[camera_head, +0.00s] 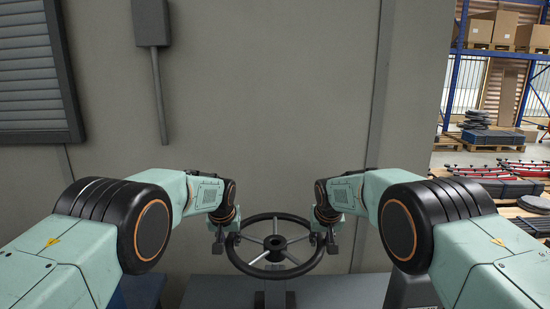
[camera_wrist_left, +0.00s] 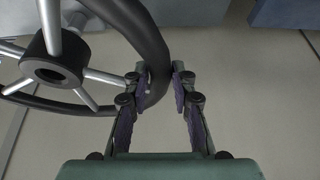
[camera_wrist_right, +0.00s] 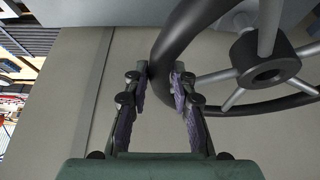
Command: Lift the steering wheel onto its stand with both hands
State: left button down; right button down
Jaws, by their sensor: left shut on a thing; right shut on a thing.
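The steering wheel (camera_head: 275,243) has a black rim, a dark hub and metal spokes. It is in the middle of the head view, held between my two grippers. My left gripper (camera_head: 222,240) is shut on the left side of the rim, and the rim passes between its fingers in the left wrist view (camera_wrist_left: 160,82). My right gripper (camera_head: 331,240) is shut on the right side, as the right wrist view (camera_wrist_right: 160,80) shows. A dark upright piece (camera_head: 275,296), perhaps the stand, shows below the wheel. I cannot tell whether the wheel touches it.
A grey-blue surface (camera_head: 225,292) lies below the wheel at the bottom of the head view. A plain grey wall (camera_head: 270,110) rises behind, with a wall box (camera_head: 151,22) and a louvred panel (camera_head: 32,85). Racks (camera_head: 500,55) and pallets stand far off at the right.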

pick_arm(q)
jog(key=shift+w+a, duration=0.2)
jog(key=shift+a, duration=0.1)
pick_arm(e)
jog(key=shift+w+d, duration=0.2)
jog(key=shift+d, duration=0.1)
